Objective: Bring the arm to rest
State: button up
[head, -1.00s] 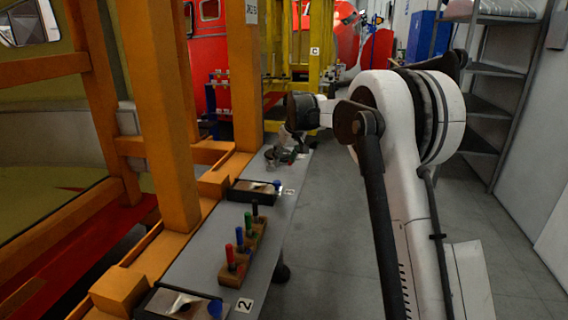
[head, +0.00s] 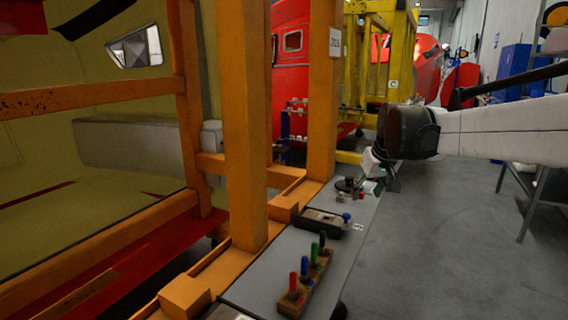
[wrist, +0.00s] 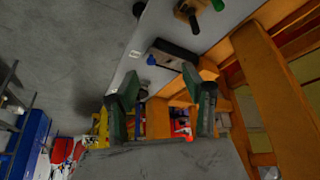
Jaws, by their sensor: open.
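My gripper (head: 376,184) hangs at the end of my white arm, near the far end of the grey bench (head: 284,262) in the head view. There it is small and partly hidden by the dark wrist joint. In the wrist view my gripper (wrist: 160,78) shows two green-padded fingers spread apart, with nothing between them. A dark box with a blue knob (wrist: 172,54) shows beyond the fingers on the bench. Whether the gripper touches the bench cannot be told.
A wooden block with coloured handles (head: 308,284) and the dark box (head: 322,222) lie on the bench. Orange frame posts (head: 243,130) line its left side. A yellow frame (head: 372,60) stands behind. Grey floor (head: 440,240) is open on the right.

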jog(key=s+f, duration=0.3)
jog(key=s, duration=0.8)
jog(key=s+a+f+m+t, duration=0.1)
jog(key=s+f, duration=0.2)
jog(key=s, duration=0.9)
jog(key=s+a+f+m, duration=0.1)
jog(key=s+f, duration=0.2)
jog(key=s, duration=0.9)
jog(key=shift+a+f+t+h+b, duration=0.25)
jog(key=shift+t+h+b, duration=0.05)
jog(key=shift+t+h, duration=0.1)
